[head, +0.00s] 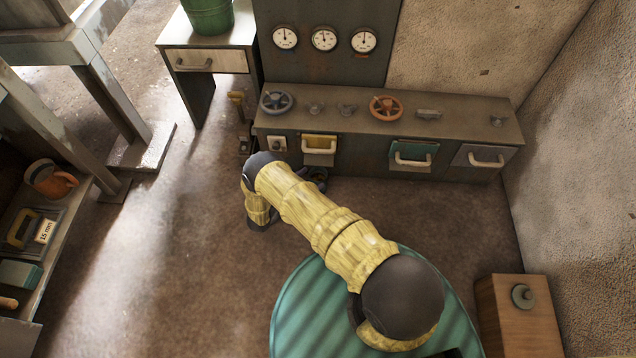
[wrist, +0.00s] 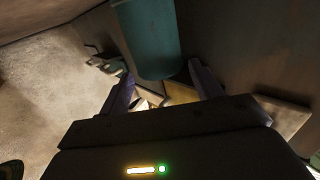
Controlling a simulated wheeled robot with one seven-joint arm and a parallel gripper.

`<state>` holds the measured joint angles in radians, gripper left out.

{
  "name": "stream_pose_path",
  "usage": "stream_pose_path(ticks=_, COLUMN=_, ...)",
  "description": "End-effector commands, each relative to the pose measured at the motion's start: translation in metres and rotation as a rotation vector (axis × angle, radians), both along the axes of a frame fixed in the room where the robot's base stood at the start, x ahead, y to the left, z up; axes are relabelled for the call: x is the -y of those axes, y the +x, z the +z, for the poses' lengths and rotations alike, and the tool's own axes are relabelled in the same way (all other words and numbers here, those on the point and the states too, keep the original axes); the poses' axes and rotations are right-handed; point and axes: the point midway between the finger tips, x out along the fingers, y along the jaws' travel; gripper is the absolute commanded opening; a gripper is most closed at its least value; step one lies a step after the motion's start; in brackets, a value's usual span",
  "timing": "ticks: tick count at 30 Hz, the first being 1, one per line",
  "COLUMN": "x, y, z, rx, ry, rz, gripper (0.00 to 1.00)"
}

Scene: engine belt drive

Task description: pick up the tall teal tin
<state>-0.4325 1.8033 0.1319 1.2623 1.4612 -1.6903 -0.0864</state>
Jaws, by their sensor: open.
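A tall teal tin (wrist: 150,38) shows at the top middle of the wrist view. It is a smooth rounded body, and its upper part is cut off by the frame edge. My gripper (wrist: 160,72) is open, with its two dark purple fingers apart and pointing toward the tin. The near end of the tin shows between the fingertips; I cannot tell whether they touch it. In the head view I cannot make out the tin or the fingers, and my yellow-sleeved arm covers part of the floor and the cabinet front.
A low cabinet (head: 455,104) with handwheels and drawers stands at the back. A side table with a green bucket (head: 208,15) is at upper left. A shelf at left holds an orange-grey pot (head: 50,180) and a teal box (head: 20,274). A wooden box (head: 517,325) stands at right.

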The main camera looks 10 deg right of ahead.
Motion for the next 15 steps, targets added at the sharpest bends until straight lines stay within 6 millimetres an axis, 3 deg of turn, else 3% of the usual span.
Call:
stream_pose_path(ticks=9, x=0.037, y=0.02, z=-0.002, rx=0.0, ry=-0.001, rz=-0.002, gripper=0.65)
stream_pose_path(ticks=15, x=0.039, y=0.021, z=0.0, rx=0.0, ry=-0.001, rz=0.0, gripper=0.65)
